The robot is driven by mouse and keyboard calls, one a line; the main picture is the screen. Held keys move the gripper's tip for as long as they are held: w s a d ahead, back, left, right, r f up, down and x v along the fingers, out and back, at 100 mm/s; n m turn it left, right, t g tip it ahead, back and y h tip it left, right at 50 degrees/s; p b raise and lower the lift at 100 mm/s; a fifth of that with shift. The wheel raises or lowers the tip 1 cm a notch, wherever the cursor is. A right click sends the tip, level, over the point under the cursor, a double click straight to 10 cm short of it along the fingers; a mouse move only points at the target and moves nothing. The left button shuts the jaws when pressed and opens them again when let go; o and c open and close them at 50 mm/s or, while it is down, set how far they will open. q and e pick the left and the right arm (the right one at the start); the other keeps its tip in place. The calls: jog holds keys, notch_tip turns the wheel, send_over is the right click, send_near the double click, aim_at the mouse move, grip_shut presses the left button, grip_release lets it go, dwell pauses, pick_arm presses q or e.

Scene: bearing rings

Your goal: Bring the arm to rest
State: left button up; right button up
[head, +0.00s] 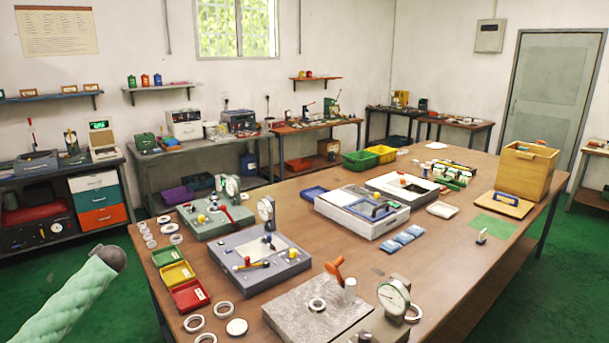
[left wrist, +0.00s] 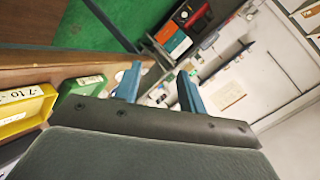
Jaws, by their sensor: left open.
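My left gripper (left wrist: 158,84) shows in the left wrist view with its two blue fingers apart and nothing between them. It is in the air, with the table edge, green floor and side benches beyond it. In the head view a pale green sleeved part of my left arm comes in at the lower left; I cannot make out the fingers there. Several bearing rings (head: 194,323) lie on the wooden table (head: 330,250) at its left side. One ring (head: 317,304) sits on the grey stone plate (head: 290,315). My right gripper is not in view.
Green (head: 168,257), yellow (head: 177,274) and red (head: 189,296) trays line the table's left edge. A dial gauge (head: 394,297) stands at the front. Measuring fixtures (head: 260,262) and a wooden box (head: 527,170) stand farther back. Green floor (head: 60,255) lies left of the table.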

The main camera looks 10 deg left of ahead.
pick_arm(q)
jog(key=s+d+f+m+g+h, duration=0.15)
jog(key=s+d+f, duration=0.35)
jog(key=d+f, duration=0.6)
jog(key=s+d+f+h, duration=0.2)
jog(key=s+d+f, duration=0.3)
jog(key=d+f, duration=0.6)
jog(key=s+d+f+g+h, duration=0.15)
jog(key=s+d+f, duration=0.35)
jog(key=d+f, duration=0.6)
jog(key=s+d+f+h, duration=0.2)
jog(key=s+d+f, duration=0.2)
jog(key=s+d, duration=0.5)
jog(key=s+d+f+g+h, duration=0.1)
jog(key=s+d+f, duration=0.4)
jog(key=s+d, duration=0.5)
jog(key=s+d+f+g+h, duration=0.1)
jog(key=s+d+f+h, duration=0.2)
jog(key=s+d, duration=0.7)
jog(key=d+f, duration=0.2)
jog(key=d, duration=0.5)
jog(key=shift+s+d, duration=0.2)
jog(key=shift+d, duration=0.2)
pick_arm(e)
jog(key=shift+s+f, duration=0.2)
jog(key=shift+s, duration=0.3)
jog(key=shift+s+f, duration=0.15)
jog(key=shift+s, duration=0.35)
